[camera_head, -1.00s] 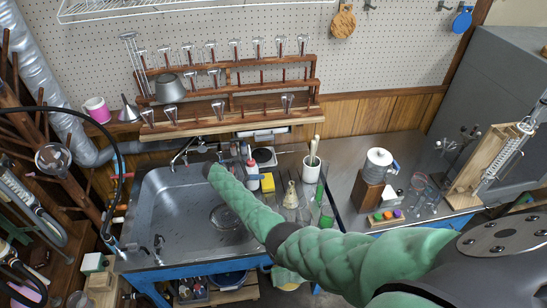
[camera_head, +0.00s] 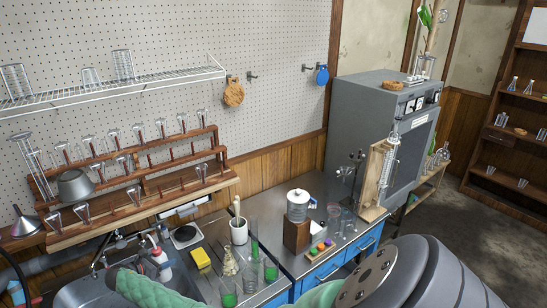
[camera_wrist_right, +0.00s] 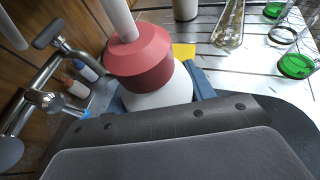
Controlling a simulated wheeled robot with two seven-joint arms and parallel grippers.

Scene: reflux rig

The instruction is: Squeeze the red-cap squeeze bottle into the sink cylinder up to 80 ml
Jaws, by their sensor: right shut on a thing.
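The squeeze bottle (camera_wrist_right: 158,92) has a red cap (camera_wrist_right: 138,50), a pale nozzle and a white body. My right gripper (camera_wrist_right: 160,98) is shut around its body, with blue-grey fingers on either side in the right wrist view. In the head view a white bottle with red on top (camera_head: 163,263) shows beside my green right arm, at the sink's right edge. Glass vessels with green bases (camera_head: 228,292) stand right of it; I cannot tell which is the sink cylinder. The bottle's lower part is hidden by the gripper. My left gripper is out of view.
A yellow sponge (camera_head: 201,258), a flask (camera_head: 230,262) and a white pot with a brush (camera_head: 238,232) stand close on the right. A faucet (camera_wrist_right: 45,85) and two small bottles stand left of the gripper. A wooden glassware rack (camera_head: 150,205) is behind.

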